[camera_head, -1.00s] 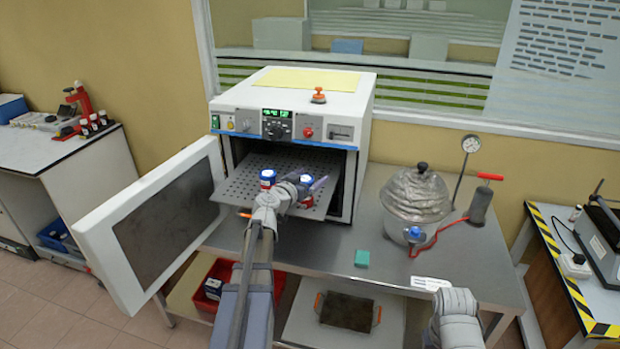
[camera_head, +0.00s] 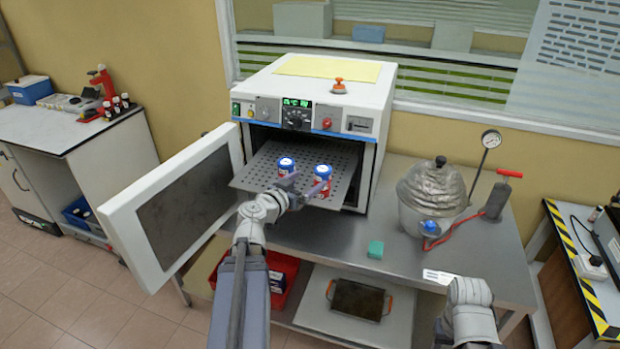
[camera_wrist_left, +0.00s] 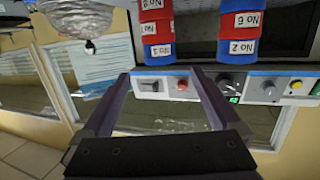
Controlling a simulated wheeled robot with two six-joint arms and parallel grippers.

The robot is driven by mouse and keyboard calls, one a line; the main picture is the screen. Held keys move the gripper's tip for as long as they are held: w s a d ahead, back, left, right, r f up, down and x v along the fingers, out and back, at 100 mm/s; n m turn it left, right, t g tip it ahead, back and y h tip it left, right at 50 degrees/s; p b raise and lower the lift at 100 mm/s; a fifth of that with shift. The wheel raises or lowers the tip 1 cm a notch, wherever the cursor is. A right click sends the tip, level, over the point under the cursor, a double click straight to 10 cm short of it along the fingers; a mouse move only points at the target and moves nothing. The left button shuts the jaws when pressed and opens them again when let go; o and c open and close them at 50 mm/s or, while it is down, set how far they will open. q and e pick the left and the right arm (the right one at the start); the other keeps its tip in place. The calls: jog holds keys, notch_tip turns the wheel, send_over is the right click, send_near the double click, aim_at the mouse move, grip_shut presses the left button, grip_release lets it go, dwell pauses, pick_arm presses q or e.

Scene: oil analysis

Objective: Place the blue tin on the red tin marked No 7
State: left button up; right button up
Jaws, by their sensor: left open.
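Two short stacks of tins stand on the pulled-out perforated shelf (camera_head: 252,178). A left blue tin (camera_head: 286,164) and a right blue tin (camera_head: 323,171) each sit above a red part; the right red tin (camera_head: 321,189) shows best. The left wrist view is upside down: one stack's blue tin (camera_wrist_left: 157,51) and the other's blue tin (camera_wrist_left: 238,50) appear beyond my fingers, with white number labels, not all surely readable. My left gripper (camera_head: 304,184) is open and empty, just in front of the stacks. Of my right arm only a link shows; its gripper is out of view.
The white oven (camera_head: 385,115) has its door (camera_head: 170,205) swung open at the left. A green block (camera_head: 375,249) lies near the front edge.

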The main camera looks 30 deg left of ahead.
pick_arm(q)
jog(key=s+d+f+m+g+h, duration=0.1)
jog(key=d+f+m+g+h, duration=0.2)
jog(key=d, duration=0.7)
jog(key=s+d+f+g+h, duration=0.15)
jog(key=d+f+g, duration=0.35)
jog(key=d, duration=0.5)
jog(key=s+d+f+m+g+h, duration=0.15)
jog(key=d+f, duration=0.35)
jog(key=d, duration=0.5)
jog(key=s+d+f+g+y, duration=0.2)
jog(key=s+d+g+y, duration=0.1)
jog(key=s, duration=0.3)
jog(key=s+d+f+g+y, duration=0.2)
jog(key=s+f+g+y, duration=0.1)
jog(key=s, duration=0.4)
jog(key=shift+s+d+f+n+g+y, duration=0.3)
jog(key=shift+d+n+g+y, duration=0.2)
jog(key=shift+y, duration=0.3)
jog(key=shift+w+a, duration=0.1)
jog(key=shift+a, duration=0.1)
